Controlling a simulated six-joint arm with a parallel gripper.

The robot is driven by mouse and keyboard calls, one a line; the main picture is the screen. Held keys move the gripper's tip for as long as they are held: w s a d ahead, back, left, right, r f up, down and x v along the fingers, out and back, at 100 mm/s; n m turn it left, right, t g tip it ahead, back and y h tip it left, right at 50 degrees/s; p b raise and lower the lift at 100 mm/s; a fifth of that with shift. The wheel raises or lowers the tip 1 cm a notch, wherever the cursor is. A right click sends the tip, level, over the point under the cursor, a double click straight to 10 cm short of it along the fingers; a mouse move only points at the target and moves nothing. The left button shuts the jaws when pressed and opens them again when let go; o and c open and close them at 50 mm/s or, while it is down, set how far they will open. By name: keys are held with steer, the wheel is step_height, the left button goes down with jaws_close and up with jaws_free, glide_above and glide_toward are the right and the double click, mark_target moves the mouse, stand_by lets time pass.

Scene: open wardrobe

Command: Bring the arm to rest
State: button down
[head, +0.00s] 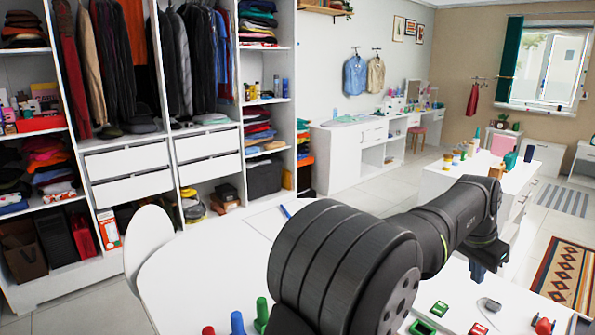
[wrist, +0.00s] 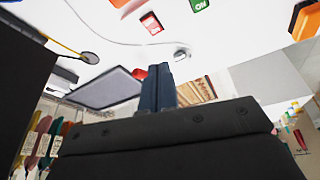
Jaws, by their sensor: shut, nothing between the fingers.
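My gripper (head: 490,254) shows in the head view at the far end of my arm, to the right of centre, held above the white table (head: 200,285). In the wrist view, its two dark fingers (wrist: 158,88) stand side by side, pressed together with nothing between them. My arm's thick black joint fills the lower middle of the head view and hides part of the table. The gripper appears apart from the things on the table.
Small red and green items (head: 440,308) and a grey mouse-like object (head: 491,304) lie on the table's front right. Red, blue and green pegs (head: 237,322) stand at the front edge. A white chair (head: 150,240) stands left. The open wardrobe (head: 125,160) is behind.

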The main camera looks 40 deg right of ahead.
steer(key=w+a+r+m+g, duration=0.3)
steer(key=w+r+m, duration=0.2)
steer(key=m, duration=0.1)
steer(key=x, duration=0.7)
steer(key=shift+f, duration=0.45)
steer(key=shift+w, duration=0.15)
steer(key=v, duration=0.8)
steer(key=s+d+f+n+t, duration=0.2)
steer(key=s+f+n, duration=0.2)
steer(key=shift+s+d+n, duration=0.25)
steer(key=shift+d+n, duration=0.1)
steer(key=shift+n, duration=0.05)
steer(key=shift+f, duration=0.15)
